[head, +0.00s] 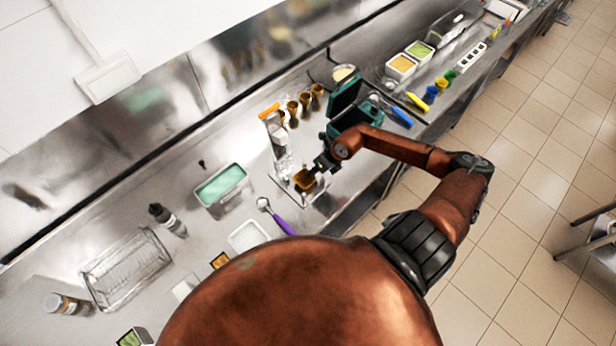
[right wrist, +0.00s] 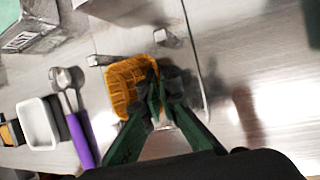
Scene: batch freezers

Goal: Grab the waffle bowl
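The waffle bowl (head: 305,180) is a small square golden-brown bowl at the counter's middle in the head view. In the right wrist view the waffle bowl (right wrist: 124,84) shows its gridded inside, left of my fingertips. My right gripper (head: 322,167) reaches it from the upper right in the head view. In the right wrist view my right gripper (right wrist: 163,88) has its fingers close together at the bowl's right wall, which lies between them. The fingertips partly hide that wall. I cannot tell whether the bowl is lifted. My left gripper is not in view.
A purple-handled scoop (head: 276,217) and a white tray (head: 248,236) lie left of the bowl. A teal-filled tub (head: 222,188) stands farther left. Several cones (head: 304,103) stand behind, near an open teal case (head: 350,112). A wire basket (head: 125,265) is at lower left.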

